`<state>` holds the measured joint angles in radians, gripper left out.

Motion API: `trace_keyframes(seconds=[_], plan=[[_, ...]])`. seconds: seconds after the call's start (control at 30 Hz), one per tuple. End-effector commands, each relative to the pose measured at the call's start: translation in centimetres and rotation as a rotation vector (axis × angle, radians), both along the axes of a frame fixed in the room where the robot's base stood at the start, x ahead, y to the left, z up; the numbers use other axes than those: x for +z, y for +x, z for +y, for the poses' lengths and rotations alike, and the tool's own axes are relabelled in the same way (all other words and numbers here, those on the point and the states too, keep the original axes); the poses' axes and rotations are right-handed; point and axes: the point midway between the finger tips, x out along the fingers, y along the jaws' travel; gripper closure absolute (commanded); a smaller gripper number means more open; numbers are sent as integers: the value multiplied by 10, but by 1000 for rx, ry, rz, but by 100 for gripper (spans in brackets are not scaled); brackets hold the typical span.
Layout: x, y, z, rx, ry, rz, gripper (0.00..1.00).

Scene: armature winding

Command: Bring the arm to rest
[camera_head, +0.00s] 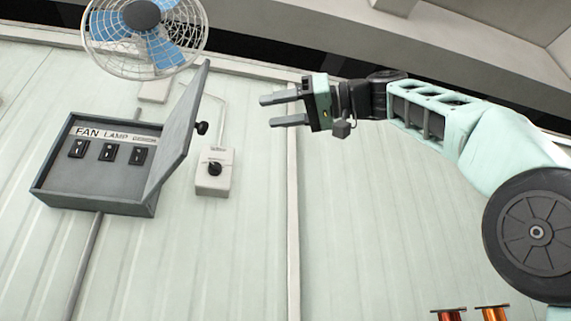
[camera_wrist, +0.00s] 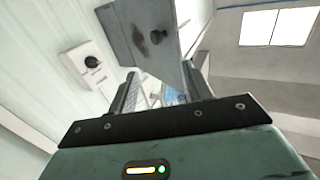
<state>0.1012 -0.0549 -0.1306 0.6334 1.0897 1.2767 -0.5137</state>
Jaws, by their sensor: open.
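My gripper (camera_head: 283,110) is at the upper middle of the head view, pointing left on my raised, stretched-out arm. Its two fingers are apart with nothing between them. In the wrist view my gripper (camera_wrist: 160,88) also shows open and empty. The open door of a grey switch box (camera_head: 100,200) is to the left of the fingertips, with a clear gap. The door (camera_wrist: 140,35) also shows beyond the fingers in the wrist view.
A white dial box (camera_head: 215,172) is on the wall, below and left of my gripper. A blue-bladed fan (camera_head: 145,35) is above the switch box. Copper-coloured spools (camera_head: 492,313) stand at the bottom right. The wall right of the vertical strip is bare.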

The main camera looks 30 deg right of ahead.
Motion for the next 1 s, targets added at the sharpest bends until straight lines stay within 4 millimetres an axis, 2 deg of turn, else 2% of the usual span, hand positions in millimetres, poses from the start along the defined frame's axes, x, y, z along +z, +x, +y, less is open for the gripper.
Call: trace_keyframes(seconds=[0.23,0.8,0.87,0.93,1.0], plan=[[1,-11,-9,1,0,-1,50],[0,-10,-9,1,1,1,50],[-4,-4,-8,2,7,18,50],[-17,10,-7,1,24,66,50],[-41,33,-3,0,44,145,50]])
